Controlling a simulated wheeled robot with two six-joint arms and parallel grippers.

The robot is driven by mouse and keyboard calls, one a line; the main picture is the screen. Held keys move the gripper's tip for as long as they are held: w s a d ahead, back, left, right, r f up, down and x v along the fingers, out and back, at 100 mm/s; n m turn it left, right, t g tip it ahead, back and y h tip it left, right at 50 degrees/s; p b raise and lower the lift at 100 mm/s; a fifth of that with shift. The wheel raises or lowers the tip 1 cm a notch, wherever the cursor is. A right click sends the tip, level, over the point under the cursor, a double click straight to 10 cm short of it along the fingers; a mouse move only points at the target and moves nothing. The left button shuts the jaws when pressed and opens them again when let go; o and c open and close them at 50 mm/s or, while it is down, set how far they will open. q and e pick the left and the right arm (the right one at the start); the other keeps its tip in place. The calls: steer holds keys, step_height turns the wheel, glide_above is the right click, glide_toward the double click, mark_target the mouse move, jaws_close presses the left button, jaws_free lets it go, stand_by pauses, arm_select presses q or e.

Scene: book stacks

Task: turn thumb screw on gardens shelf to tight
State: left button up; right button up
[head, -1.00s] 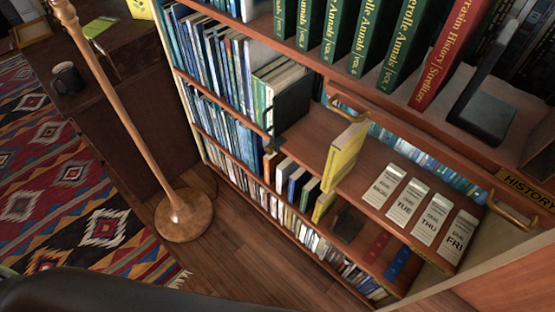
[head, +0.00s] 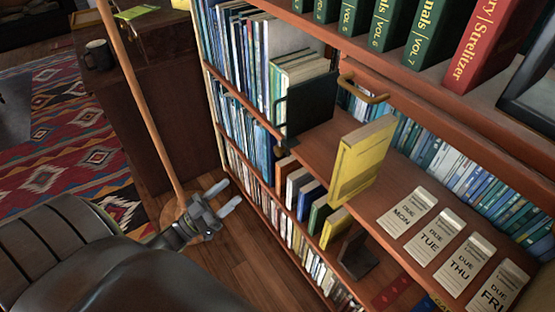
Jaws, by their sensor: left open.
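A small dark fitting (head: 282,146) sits on the shelf's front edge, below the black bookend (head: 309,104). It may be the thumb screw, but it is too small to tell its form or how tight it is. No label reading "gardens" is legible. My left gripper (head: 224,196) is open and empty, with two pale fingers apart. It appears in front of the lamp foot, left of the bookcase and below the fitting. My right gripper is not in view.
A yellow book (head: 361,160) sticks out over the shelf edge, near several due-date cards (head: 435,232). A brass handle (head: 361,91) projects above. A wooden lamp pole (head: 146,100) stands left of the bookcase, beside a dark cabinet with a mug (head: 98,55).

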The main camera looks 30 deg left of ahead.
mark_target(276, 153)
arm_select(q)
steer(key=p+x, duration=0.1)
steer(key=x, duration=1.4)
steer(key=shift+w+d+r, duration=0.1)
steer(key=shift+w, duration=0.3)
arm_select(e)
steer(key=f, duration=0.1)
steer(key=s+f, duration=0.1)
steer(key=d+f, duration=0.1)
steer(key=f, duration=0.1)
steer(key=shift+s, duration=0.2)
arm_select(q)
steer(key=c, duration=0.9)
